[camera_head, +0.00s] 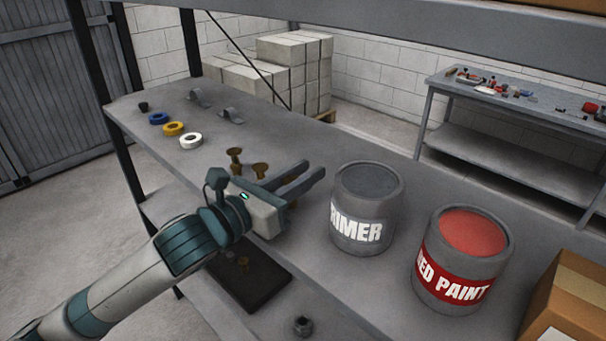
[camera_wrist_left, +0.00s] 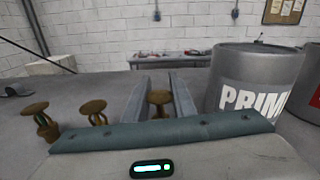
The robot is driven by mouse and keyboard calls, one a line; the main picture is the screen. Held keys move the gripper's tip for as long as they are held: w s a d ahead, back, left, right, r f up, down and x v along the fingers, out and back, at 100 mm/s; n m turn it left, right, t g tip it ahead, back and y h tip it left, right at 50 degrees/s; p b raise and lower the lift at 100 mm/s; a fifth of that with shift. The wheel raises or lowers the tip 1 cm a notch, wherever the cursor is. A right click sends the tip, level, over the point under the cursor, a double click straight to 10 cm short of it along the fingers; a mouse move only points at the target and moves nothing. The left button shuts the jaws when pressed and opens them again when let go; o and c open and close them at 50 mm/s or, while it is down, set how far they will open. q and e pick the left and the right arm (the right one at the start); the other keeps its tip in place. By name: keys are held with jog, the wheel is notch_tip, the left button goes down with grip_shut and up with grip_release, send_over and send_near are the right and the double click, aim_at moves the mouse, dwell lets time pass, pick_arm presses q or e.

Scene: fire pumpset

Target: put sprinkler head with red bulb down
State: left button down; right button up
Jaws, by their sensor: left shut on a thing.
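My left gripper (camera_head: 313,172) is over the shelf beside the primer can. In the left wrist view its fingers (camera_wrist_left: 162,82) are shut on a brass sprinkler head (camera_wrist_left: 160,97). That head's bulb colour is hidden, and I cannot tell whether it touches the shelf. Two more brass sprinkler heads stand on the shelf left of the gripper: one farther away (camera_head: 235,156) and one nearer (camera_head: 260,168). In the left wrist view they are at the left (camera_wrist_left: 42,122) and (camera_wrist_left: 94,111). My right gripper is not in view.
A primer can (camera_head: 366,203) and a red paint can (camera_head: 462,262) stand close on the right. A cardboard box (camera_head: 572,295) is at the right edge. Tape rolls (camera_head: 173,129) and grey clamps (camera_head: 231,116) lie farther back. A nut (camera_head: 302,326) lies near the front.

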pick_arm(q)
jog(key=shift+f, duration=0.4)
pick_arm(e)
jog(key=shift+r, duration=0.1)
pick_arm(q)
jog(key=shift+f, duration=0.1)
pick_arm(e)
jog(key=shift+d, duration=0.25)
pick_arm(q)
jog(key=c, duration=1.5)
grip_release()
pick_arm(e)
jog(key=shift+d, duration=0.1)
